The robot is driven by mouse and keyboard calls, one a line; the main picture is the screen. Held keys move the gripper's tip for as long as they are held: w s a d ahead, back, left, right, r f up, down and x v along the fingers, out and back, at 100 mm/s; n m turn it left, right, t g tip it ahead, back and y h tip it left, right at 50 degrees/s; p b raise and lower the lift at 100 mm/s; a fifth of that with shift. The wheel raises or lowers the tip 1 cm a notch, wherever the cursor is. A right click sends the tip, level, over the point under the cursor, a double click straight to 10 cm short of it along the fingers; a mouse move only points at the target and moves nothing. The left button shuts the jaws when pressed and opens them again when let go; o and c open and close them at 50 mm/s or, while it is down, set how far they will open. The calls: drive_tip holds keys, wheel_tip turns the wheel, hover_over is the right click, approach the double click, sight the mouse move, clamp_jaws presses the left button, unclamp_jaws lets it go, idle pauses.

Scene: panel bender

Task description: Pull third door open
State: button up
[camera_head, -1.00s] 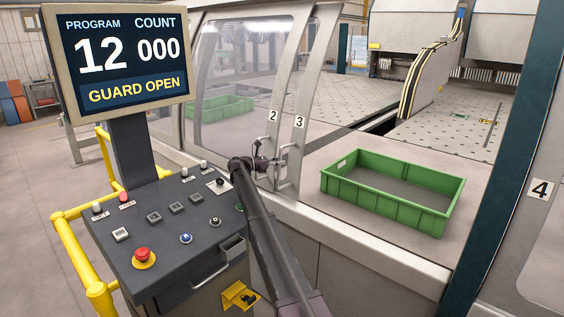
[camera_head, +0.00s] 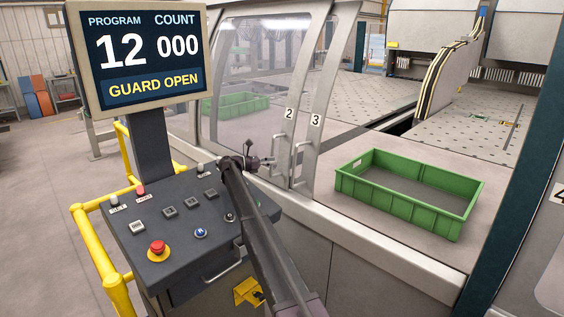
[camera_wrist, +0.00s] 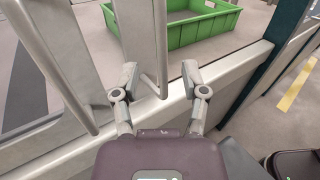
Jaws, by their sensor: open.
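The third door (camera_head: 331,100), marked 3, is a narrow grey frame beside the door marked 2 (camera_head: 292,90). The space to its right is open. Its upright bar handle (camera_wrist: 160,45) stands in line with the gap between my fingers in the wrist view; the handle also shows in the head view (camera_head: 299,162). My gripper (camera_wrist: 160,72) is open, with one finger to each side of the handle's lower end in the picture. In the head view my gripper (camera_head: 270,162) is a little left of the handle, apparently just clear of it.
A green crate (camera_head: 350,188) lies on the bed behind the opening. The control desk (camera_head: 165,245) and its screen (camera_head: 140,55) reading GUARD OPEN stand left of my arm. A yellow rail (camera_head: 88,250) borders the desk. A dark green post (camera_head: 518,180) stands at right.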

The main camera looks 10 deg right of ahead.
drive_tip(key=shift+a, duration=1)
drive_tip(key=s+d+f+m+y, duration=0.2)
drive_tip(key=s+f+m+y, duration=0.15)
drive_tip(key=s, duration=0.55)
drive_tip(key=s+d+f+m+y, duration=0.2)
drive_tip(key=s+f, duration=0.3)
drive_tip(key=s, duration=0.4)
drive_tip(key=s+d+f+m+y, duration=0.2)
drive_tip(key=s+f+m+y, duration=0.15)
drive_tip(key=s, duration=0.65)
drive_tip(key=s+a+f+m+y, duration=0.2)
drive_tip(key=s+m+y, duration=0.1)
drive_tip(key=s, duration=0.6)
drive_tip(key=s+a+f+m+y, duration=0.2)
drive_tip(key=s+a+m+y, duration=0.1)
drive_tip(key=s, duration=0.6)
drive_tip(key=s+a+f+m+y, duration=0.2)
drive_tip(key=s+a+m+y, duration=0.1)
drive_tip(key=s, duration=0.6)
drive_tip(key=shift+f+m, duration=0.3)
drive_tip(key=shift+m, duration=0.1)
